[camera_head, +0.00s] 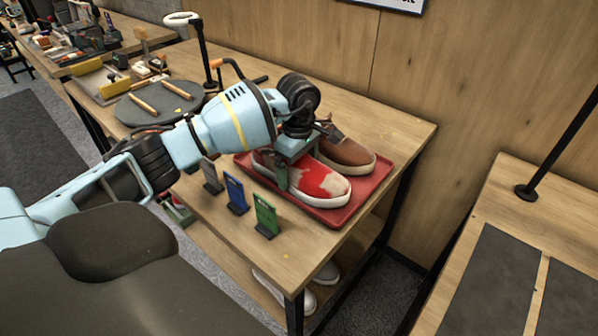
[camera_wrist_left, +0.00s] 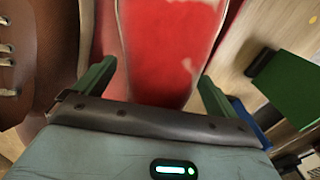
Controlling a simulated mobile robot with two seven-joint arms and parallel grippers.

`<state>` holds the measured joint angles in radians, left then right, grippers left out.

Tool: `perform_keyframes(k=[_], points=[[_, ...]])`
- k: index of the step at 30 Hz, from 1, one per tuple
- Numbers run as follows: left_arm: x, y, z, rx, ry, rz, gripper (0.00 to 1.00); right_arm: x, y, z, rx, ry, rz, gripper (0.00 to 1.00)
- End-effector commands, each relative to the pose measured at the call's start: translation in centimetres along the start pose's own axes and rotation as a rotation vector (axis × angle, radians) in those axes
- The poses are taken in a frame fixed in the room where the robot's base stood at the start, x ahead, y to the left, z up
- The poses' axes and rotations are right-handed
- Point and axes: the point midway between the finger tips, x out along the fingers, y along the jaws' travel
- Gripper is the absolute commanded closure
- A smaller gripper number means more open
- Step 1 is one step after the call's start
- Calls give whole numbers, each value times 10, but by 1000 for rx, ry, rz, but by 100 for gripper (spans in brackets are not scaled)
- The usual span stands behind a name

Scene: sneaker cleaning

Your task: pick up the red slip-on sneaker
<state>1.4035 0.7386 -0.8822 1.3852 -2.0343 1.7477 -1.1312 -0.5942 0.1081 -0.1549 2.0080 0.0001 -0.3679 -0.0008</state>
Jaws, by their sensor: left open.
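The red slip-on sneaker (camera_head: 322,182) has pale worn patches and a white sole. It sits on a red tray (camera_head: 342,216) on the wooden table, its toe toward the front right. My left gripper (camera_head: 297,165) is over its rear part, which the gripper partly hides. In the left wrist view the red sneaker (camera_wrist_left: 168,50) lies between the two green fingers of my left gripper (camera_wrist_left: 152,82), which are spread apart. I cannot tell whether the fingers touch it. My right gripper is not in view.
A brown sneaker (camera_head: 345,152) lies beside the red one on the tray. Blue (camera_head: 236,194) and green (camera_head: 265,215) upright cards stand along the table's front edge. A dark round mat (camera_head: 160,103) with wooden-handled tools is at the left. White shoes (camera_head: 300,298) are on the shelf below.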

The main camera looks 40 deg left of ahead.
Motion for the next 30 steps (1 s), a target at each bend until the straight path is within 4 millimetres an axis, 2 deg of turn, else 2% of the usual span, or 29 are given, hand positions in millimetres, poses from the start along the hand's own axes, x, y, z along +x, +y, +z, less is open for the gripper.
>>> perform_keyframes(k=[2, 15, 23, 26, 30], points=[[0, 0, 0, 0, 0, 0, 6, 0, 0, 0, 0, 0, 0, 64], [-1, 0, 0, 0, -1, 1, 61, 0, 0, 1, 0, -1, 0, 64], [-4, 1, 0, 0, -1, 2, 61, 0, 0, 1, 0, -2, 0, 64], [-14, 1, 0, -1, -1, 5, 61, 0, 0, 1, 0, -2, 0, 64], [-39, 1, 0, 0, 0, 6, 61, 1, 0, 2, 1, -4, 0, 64]])
